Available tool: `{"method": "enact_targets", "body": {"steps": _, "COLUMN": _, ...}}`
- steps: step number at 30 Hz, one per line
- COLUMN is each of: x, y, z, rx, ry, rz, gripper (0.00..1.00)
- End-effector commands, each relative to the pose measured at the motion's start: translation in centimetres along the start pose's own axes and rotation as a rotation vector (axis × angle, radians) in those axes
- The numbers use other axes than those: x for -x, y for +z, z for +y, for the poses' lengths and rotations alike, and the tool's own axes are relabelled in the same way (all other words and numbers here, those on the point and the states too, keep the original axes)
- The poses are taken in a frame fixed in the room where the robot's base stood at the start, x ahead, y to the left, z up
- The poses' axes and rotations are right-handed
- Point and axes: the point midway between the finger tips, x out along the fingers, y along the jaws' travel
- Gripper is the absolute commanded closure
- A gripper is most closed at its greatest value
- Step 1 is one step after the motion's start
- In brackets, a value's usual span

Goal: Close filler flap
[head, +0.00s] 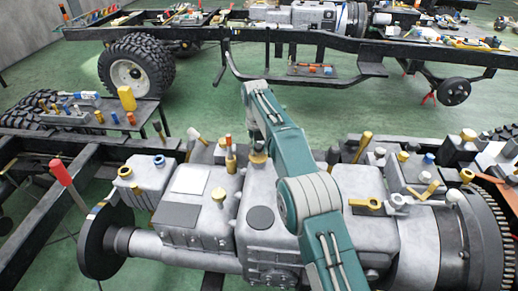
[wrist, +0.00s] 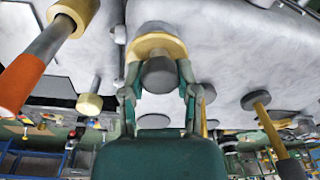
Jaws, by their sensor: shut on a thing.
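In the wrist view my gripper (wrist: 159,80) is shut on a dark grey round knob (wrist: 160,73), with a finger on each side. The knob sits against a yellow collar (wrist: 153,45) on the pale grey casing, and a grey round cap (wrist: 155,27) shows behind it. I take this collared part to be the filler flap, but cannot tell its hinge or how far it stands open. In the head view my teal arm reaches down to the casing, where a brass-coloured part (head: 258,158) shows below the wrist. The fingers are mostly hidden there.
An orange-handled tool (head: 230,155) stands close left of my gripper. A yellow-capped plug (head: 218,196) and a dark round disc (head: 261,218) are on the nearby casing. A red-handled tool (head: 64,175) leans at left.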

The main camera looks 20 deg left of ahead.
Motion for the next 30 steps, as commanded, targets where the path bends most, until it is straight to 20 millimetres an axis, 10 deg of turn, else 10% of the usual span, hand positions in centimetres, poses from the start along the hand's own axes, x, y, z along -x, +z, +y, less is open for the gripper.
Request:
{"method": "enact_targets", "body": {"steps": 10, "x": 0.04, "y": 0.02, "z": 0.40, "rx": 0.004, "ry": 0.005, "rz": -0.003, "gripper": 1.00}}
{"method": "enact_targets", "body": {"steps": 11, "x": 0.05, "y": 0.02, "z": 0.40, "rx": 0.004, "ry": 0.005, "rz": -0.003, "gripper": 0.46}}
{"method": "enact_targets", "body": {"steps": 13, "x": 0.06, "y": 0.01, "z": 0.39, "rx": 0.004, "ry": 0.005, "rz": -0.003, "gripper": 0.24}}
{"method": "enact_targets", "body": {"steps": 30, "x": 0.19, "y": -0.06, "z": -0.05, "rx": 0.001, "ry": 0.002, "rz": -0.005, "gripper": 0.24}}
